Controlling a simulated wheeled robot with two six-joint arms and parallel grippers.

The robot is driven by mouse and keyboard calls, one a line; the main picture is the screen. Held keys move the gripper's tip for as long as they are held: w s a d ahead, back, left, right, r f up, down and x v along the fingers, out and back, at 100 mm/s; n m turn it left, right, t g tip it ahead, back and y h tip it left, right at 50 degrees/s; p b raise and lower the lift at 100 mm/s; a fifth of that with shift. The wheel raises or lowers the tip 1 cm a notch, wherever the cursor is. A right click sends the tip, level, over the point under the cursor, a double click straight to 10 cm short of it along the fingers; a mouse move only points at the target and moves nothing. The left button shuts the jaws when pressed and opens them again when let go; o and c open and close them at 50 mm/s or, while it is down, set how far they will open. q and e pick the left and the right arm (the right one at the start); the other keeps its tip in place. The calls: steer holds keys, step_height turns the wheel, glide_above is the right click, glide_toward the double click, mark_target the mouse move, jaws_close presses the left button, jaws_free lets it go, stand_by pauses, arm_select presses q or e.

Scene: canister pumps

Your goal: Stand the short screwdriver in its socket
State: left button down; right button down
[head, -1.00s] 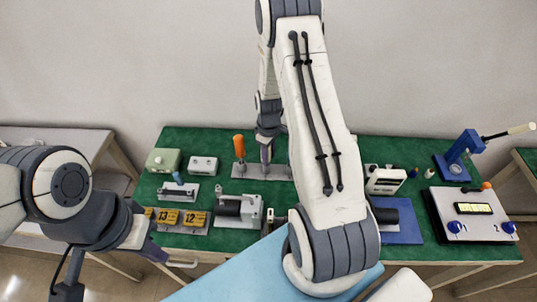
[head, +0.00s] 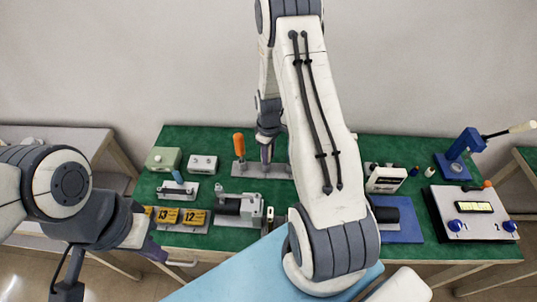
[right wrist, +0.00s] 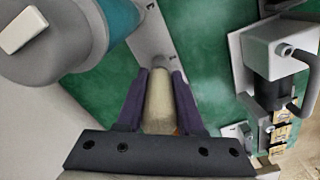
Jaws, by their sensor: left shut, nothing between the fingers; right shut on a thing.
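My right gripper (head: 267,155) is shut on a cream, tapered handle (right wrist: 158,100), which I take as the short screwdriver. The handle shows between the purple fingers in the right wrist view; its lower end is hidden there. In the head view the gripper is over the grey rack plate (head: 282,172), right of a standing orange-handled screwdriver (head: 239,144). The plate also shows in the right wrist view (right wrist: 152,35) with small dark holes. Whether the held tip is in a socket cannot be told. My left gripper (head: 152,248) is shut and empty at the lower left.
A pump (head: 238,208) and number blocks (head: 168,216) stand in front of the rack. A teal-handled tool (head: 178,177) is left. A grey and teal cylinder (right wrist: 120,18) is close by in the right wrist view. My right arm hides the table's middle.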

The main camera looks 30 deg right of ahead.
steer(key=shift+c, duration=2.3)
jaws_free()
step_height(320, 180, up, 10)
steer(key=shift+r+b, duration=0.25)
steer(key=shift+b, duration=0.65)
